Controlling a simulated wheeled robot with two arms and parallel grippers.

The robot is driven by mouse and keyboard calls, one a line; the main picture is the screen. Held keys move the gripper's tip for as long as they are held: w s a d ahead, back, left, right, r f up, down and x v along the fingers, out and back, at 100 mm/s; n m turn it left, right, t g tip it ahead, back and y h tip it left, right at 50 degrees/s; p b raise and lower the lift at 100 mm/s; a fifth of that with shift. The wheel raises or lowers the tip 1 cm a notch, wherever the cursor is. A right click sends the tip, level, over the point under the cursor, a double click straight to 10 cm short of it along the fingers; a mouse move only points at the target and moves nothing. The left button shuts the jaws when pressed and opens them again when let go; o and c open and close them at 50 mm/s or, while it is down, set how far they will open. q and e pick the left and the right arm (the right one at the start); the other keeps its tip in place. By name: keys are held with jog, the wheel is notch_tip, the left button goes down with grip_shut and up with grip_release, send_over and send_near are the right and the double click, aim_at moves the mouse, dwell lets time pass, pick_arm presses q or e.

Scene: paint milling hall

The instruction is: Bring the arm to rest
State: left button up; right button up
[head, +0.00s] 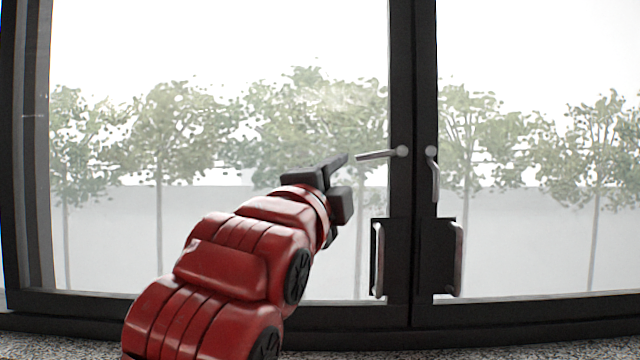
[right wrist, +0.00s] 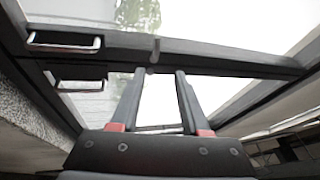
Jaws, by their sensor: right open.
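My right arm, red, reaches up from the bottom of the head view. Its dark right gripper (head: 337,178) is just left of the left lever handle (head: 375,155) of a dark-framed glass double door. The lever stands out level to the left; whether a finger touches its end I cannot tell. In the right wrist view the two fingers of the gripper (right wrist: 161,74) are spread with nothing between them, and the door frame (right wrist: 220,57) lies beyond their tips. My left gripper is not in view.
The right lever handle (head: 434,175) hangs down. Below are two upright pull handles, left (head: 378,262) and right (head: 458,260), on dark plates. Speckled floor (head: 480,354) shows along the bottom. Trees stand outside, behind the glass.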

jog(key=shift+d+f, duration=0.2)
jog(key=shift+a, duration=0.15)
